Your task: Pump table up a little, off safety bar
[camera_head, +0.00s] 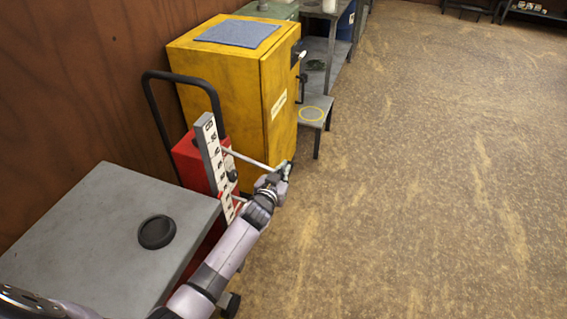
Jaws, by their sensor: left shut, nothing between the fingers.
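The lift table's grey top (95,235) is at the lower left, with a round black disc (156,232) on it. Its red body (190,160) stands behind, with a black push handle (148,110) and an upright white scale (215,165) with markings. A thin pale lever (250,159) sticks out from beside the scale to the right. My left gripper (287,170) is at the lever's outer end, shut with nothing between its fingers. I cannot tell whether it touches the lever. The safety bar cannot be made out. My right gripper is not in view.
A yellow cabinet (235,95) with a blue-grey cloth (238,33) on top stands just behind the lever. A small grey step (314,109) with a yellow ring is right of it. Shelves (330,55) stand beyond. The brown floor (430,180) to the right is clear.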

